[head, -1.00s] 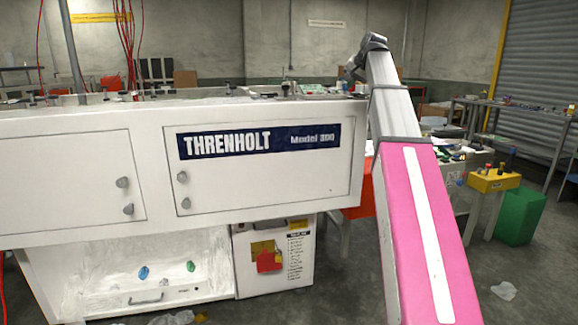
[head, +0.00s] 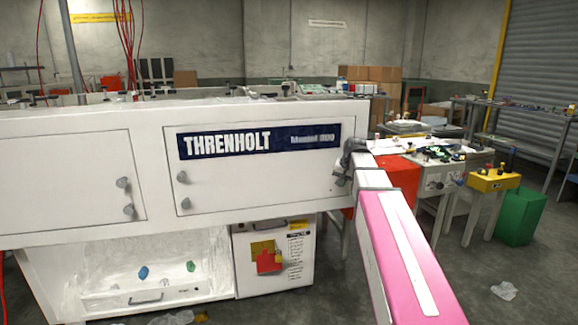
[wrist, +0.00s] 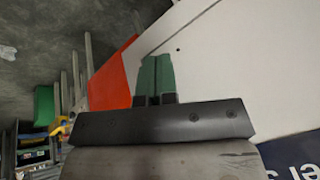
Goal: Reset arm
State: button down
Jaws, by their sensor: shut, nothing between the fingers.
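My arm, pink and white, reaches forward from the lower right of the head view. My gripper (head: 343,172) is at its far end, small and dark, in front of the right end of the white THRENHOLT machine (head: 80,125). In the wrist view my gripper (wrist: 155,62) shows two green fingers together, with nothing between them. Beyond the fingers are the machine's white panel (wrist: 230,60) and an orange-red surface (wrist: 112,75). Whether the gripper touches the panel cannot be told.
The machine fills the left and middle. To the right stand a red-orange panel (head: 402,185), a workbench (head: 440,160) with small parts, a yellow box (head: 493,181) and a green bin (head: 520,217). Plastic scraps (head: 505,291) lie on the floor. Bare floor shows at the lower right.

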jog(key=s+a+f+n+g+h, duration=0.1)
jog(key=s+a+f+n+g, duration=0.1)
jog(key=s+f, duration=2.3)
notch_tip(320, 180, down, 4)
jog(key=shift+r+n+g+h, duration=0.15)
jog(key=shift+n+g+h, duration=0.3)
jog(key=shift+g, duration=0.65)
